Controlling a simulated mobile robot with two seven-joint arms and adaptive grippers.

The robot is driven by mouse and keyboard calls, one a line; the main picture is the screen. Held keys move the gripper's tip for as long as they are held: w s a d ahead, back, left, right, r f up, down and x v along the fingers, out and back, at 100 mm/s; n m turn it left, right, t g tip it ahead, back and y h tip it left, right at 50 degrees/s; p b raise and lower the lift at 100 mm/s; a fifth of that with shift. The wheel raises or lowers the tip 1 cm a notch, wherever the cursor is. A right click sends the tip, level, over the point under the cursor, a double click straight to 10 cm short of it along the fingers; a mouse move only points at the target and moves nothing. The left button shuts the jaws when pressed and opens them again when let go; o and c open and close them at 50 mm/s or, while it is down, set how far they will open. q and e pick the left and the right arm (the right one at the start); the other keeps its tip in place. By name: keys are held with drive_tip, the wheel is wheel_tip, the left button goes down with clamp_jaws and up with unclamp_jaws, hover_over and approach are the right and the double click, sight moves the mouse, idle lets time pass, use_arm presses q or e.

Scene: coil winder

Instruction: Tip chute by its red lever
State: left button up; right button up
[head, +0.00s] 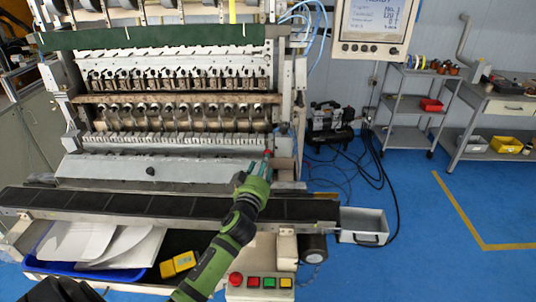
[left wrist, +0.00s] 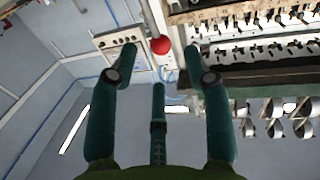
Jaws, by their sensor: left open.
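The red lever's round knob (head: 267,153) is at the right end of the machine front, beside a long grey sloped panel (head: 120,167) that looks like the chute. My left gripper (head: 257,176) is just in front of and below the knob, fingers pointing at it. In the left wrist view the red knob (left wrist: 160,46) sits on a pale rod and shows between the fingertips of my left gripper (left wrist: 158,60). The fingers are spread and empty; no contact with the knob shows.
A dark belt (head: 150,205) runs along the machine front below the panel. A button box (head: 260,282) stands below it, near my left arm. A blue tray (head: 90,262) holds white sheets at lower left. Blue floor (head: 400,250) is clear at right.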

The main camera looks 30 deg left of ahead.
use_arm(q)
drive_tip(key=shift+p+x, duration=0.65)
drive_tip(key=shift+x, duration=2.75)
clamp_jaws()
